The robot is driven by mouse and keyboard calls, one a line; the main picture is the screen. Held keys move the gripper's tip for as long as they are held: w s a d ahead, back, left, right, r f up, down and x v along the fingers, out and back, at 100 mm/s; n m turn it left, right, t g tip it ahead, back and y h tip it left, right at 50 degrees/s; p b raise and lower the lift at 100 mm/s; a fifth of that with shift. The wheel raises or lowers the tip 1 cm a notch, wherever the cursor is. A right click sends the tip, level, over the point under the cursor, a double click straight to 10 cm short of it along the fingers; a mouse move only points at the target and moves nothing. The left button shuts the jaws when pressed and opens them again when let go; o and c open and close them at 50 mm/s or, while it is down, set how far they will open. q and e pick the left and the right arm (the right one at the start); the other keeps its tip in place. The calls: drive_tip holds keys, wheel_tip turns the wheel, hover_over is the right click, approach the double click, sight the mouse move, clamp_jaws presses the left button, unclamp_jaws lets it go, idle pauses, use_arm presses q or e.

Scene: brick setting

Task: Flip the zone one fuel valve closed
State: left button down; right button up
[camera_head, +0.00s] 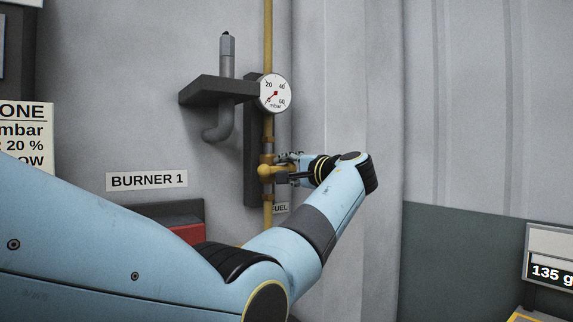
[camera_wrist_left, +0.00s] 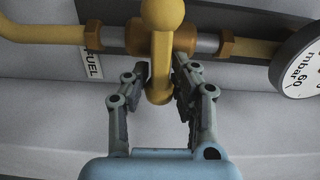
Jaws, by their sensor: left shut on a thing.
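The fuel valve is a yellow lever (camera_wrist_left: 160,55) with a round knob, mounted on the yellow fuel pipe (camera_head: 267,45). In the wrist view the lever appears crosswise to the pipe, between two brass fittings. In the head view the knob (camera_head: 264,170) shows at the left of the pipe, below the gauge. My left gripper (camera_head: 288,171) reaches it from the right. Its fingers (camera_wrist_left: 160,90) are on both sides of the lever and shut on it; the exact contact is hard to see. My right gripper is not in view.
A round mbar gauge (camera_head: 275,93) sits above the valve, beside a dark bracket (camera_head: 215,90) with a grey bent pipe. A "FUEL" label (camera_wrist_left: 93,50) is close to the pipe. A "BURNER 1" sign (camera_head: 147,180) is on the wall at left. A display (camera_head: 550,255) stands at lower right.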

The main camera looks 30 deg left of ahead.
use_arm(q)
drive_tip(key=shift+f+m, duration=0.2)
drive_tip(key=shift+m, duration=0.1)
drive_tip(key=c, duration=1.3)
unclamp_jaws()
drive_tip(key=shift+d, duration=0.1)
drive_tip(key=shift+w, duration=0.1)
drive_tip(key=v, duration=0.7)
drive_tip(key=shift+d, duration=0.3)
